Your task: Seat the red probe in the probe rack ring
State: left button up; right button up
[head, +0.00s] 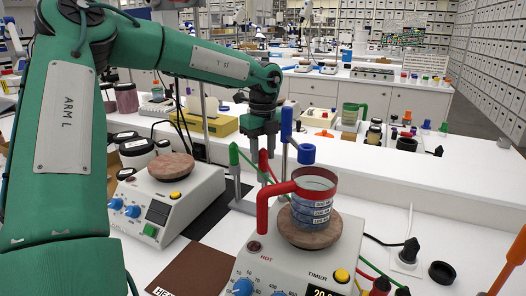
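My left gripper (263,148) points down over the bench, left of the red-rimmed beaker. The red probe (263,166) shows upright directly under its fingertips, which appear closed on its top. The probe's lower end is hidden behind the beaker's red handle. The grey probe rack (240,190) stands right behind and below, with a green probe (234,156) at its left. A blue probe (286,124) rises to the right of my gripper. The ring for the red probe cannot be made out clearly, so I cannot tell if the probe is in it. My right gripper is out of view.
The beaker (315,186) stands on a hotplate (300,258) close in front of the rack. A second hotplate (165,205) is at left. A black cap (442,272) and an orange object (516,248) are at right. Cables run along the bench.

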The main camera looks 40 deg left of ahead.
pick_arm(q)
jog(key=shift+o, duration=1.1)
notch_tip(320, 180, up, 14)
jog(key=shift+f, duration=0.15)
